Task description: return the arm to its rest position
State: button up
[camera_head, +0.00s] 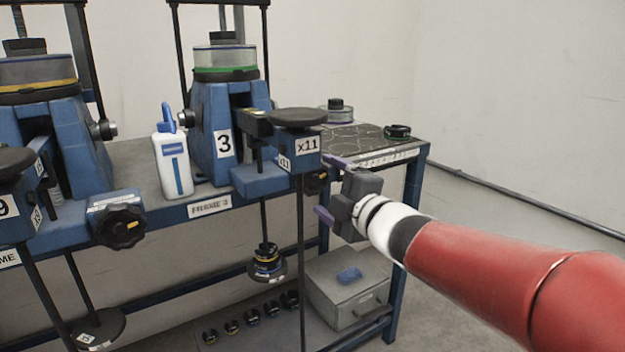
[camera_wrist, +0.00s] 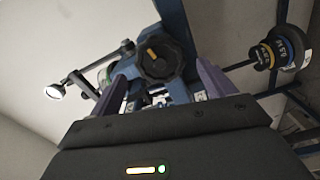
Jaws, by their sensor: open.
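My red arm (camera_head: 490,270) reaches in from the lower right of the head view, towards frame 3. My gripper (camera_head: 328,187) is at its end, beside the block marked x11 (camera_head: 307,146). Its two purple fingers are apart with nothing held between them. In the wrist view my gripper (camera_wrist: 164,92) also shows open, with a dark round knob (camera_wrist: 160,54) with an orange mark ahead, between the finger directions. I cannot tell the gap between the fingertips and the knob.
The blue bench (camera_head: 424,165) carries frame 3 (camera_head: 215,140), a white bottle (camera_head: 173,165) and another frame (camera_head: 75,140). Hanging weights (camera_head: 267,263) are left of my gripper. A grey box (camera_head: 345,300) sits on the lower shelf. Floor right of the bench is clear.

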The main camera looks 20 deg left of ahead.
jog(key=shift+d, duration=0.15)
jog(key=s+d+f+m+t+h, duration=0.1)
jog(key=s+d+f+m+h, duration=0.1)
jog(key=d+m+h, duration=0.65)
jog(key=s+d+f+m+t+h, duration=0.1)
jog(key=s+d+f+m+h, duration=0.15)
jog(key=d+m, duration=0.65)
jog(key=s+d+f+m+g+h, duration=0.1)
jog(key=s+d+f+m+g, duration=0.3)
jog(key=s, duration=0.6)
jog(key=s+d+f+m+g+h, duration=0.1)
jog(key=s+d+f+m+g, duration=0.3)
jog(key=s+d+f, duration=0.4)
jog(key=shift+s+f+h, duration=0.4)
jog(key=shift+s+f, duration=0.05)
jog(key=shift+s, duration=0.6)
